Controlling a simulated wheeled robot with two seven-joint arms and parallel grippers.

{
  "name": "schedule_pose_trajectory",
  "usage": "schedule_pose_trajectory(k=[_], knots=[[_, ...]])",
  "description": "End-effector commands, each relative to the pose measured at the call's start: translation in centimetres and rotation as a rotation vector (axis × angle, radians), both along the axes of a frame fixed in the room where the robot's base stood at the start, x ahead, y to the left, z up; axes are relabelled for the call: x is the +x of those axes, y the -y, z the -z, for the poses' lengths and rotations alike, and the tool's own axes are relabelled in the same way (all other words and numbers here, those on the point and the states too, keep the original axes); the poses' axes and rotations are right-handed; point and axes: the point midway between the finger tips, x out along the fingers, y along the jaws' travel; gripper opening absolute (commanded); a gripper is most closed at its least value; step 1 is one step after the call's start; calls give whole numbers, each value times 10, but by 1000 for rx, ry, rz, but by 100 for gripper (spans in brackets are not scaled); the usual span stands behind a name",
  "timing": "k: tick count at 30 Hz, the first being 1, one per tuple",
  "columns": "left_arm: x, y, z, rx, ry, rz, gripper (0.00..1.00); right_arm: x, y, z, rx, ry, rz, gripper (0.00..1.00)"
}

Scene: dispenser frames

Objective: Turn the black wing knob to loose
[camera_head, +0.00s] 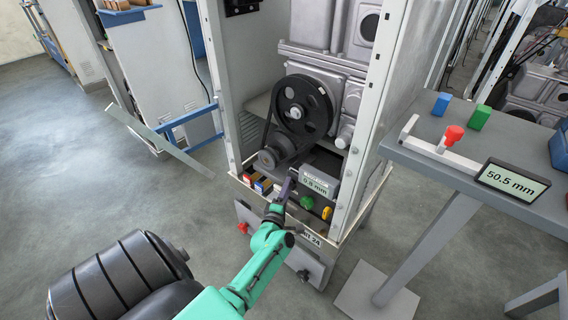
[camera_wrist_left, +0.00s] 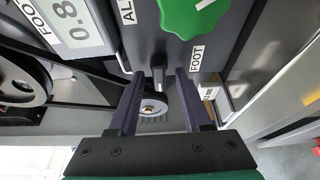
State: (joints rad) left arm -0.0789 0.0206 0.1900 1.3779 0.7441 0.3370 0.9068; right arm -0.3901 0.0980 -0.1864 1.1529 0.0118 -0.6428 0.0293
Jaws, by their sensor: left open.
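My left gripper (camera_head: 284,190) is in front of the lower panel of the dispenser frame, below the display reading 0.8 mm. In the left wrist view, the gripper (camera_wrist_left: 159,74) is open, its two dark fingers apart. A dark upright piece that looks like the black wing knob (camera_wrist_left: 165,72) shows between the fingertips, with a pale round disc (camera_wrist_left: 153,107) below it. I cannot tell whether the fingers touch it. In the head view the gripper hides this spot. A green knob (camera_head: 307,202) sits just right of the gripper and shows at the top of the left wrist view (camera_wrist_left: 192,14). My right gripper is not in view.
The foot display (camera_head: 317,185) and a yellow knob (camera_head: 327,213) are close by. The belt pulley (camera_head: 303,104) stands above. A side table (camera_head: 500,160) at right holds a red-knobbed gauge (camera_head: 453,136) and a 50.5 mm display (camera_head: 512,180). Open floor lies at left.

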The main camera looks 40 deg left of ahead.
Motion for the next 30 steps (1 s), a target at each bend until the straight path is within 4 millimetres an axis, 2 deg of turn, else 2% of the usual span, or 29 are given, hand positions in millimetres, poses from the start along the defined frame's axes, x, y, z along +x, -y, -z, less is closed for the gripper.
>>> schedule_pose_trajectory(k=[2,5,15,18,22,30], knots=[[-7,3,0,-1,-3,1,49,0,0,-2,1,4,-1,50],[-24,10,-1,-1,-3,1,49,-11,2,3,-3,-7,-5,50],[-109,48,-1,-2,-5,0,49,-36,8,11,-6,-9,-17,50],[-124,55,0,-2,-4,1,49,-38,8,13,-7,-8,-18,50],[-132,58,0,-2,-2,0,49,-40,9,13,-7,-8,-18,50],[-132,58,0,-2,-1,0,49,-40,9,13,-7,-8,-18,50]])
